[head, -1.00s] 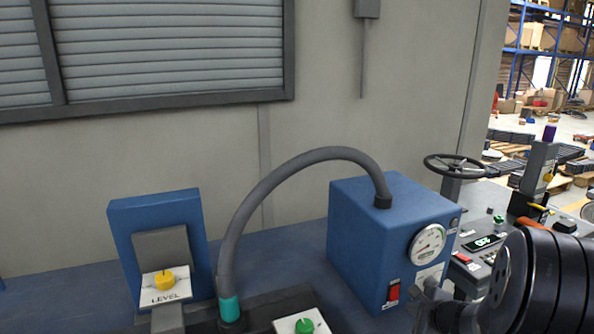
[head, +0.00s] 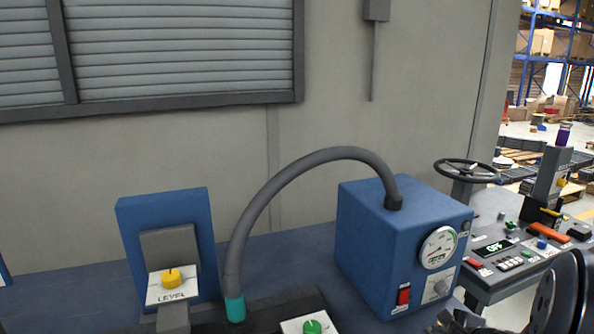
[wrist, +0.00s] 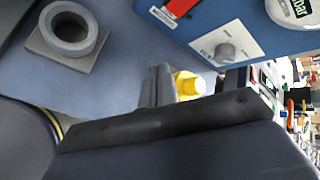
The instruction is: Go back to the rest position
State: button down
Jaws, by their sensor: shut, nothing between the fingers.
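My gripper shows in the wrist view as dark fingers (wrist: 157,86) standing close together on a dark bar, shut and empty. They are over the blue bench, in front of a yellow part and below the blue box with its knob. In the head view my dark arm end fills the lower right corner, to the right of the blue box (head: 385,255). The fingertips are not clear there.
The blue box has a gauge (head: 438,247) and a red switch (head: 403,295). A grey hose (head: 300,165) arches from it to a teal collar. A LEVEL panel (head: 165,225) stands left. A handwheel (head: 467,170) and control console (head: 500,255) stand right. A grey ring (wrist: 72,32) sits on the bench.

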jog(key=w, duration=0.1)
jog(key=w+a+p, duration=0.1)
jog(key=w, duration=0.1)
jog(key=w+a+r+p, duration=0.1)
jog(key=w, duration=0.1)
jog(key=shift+w+r, duration=0.1)
jog(key=shift+w, duration=0.05)
dwell(0.3)
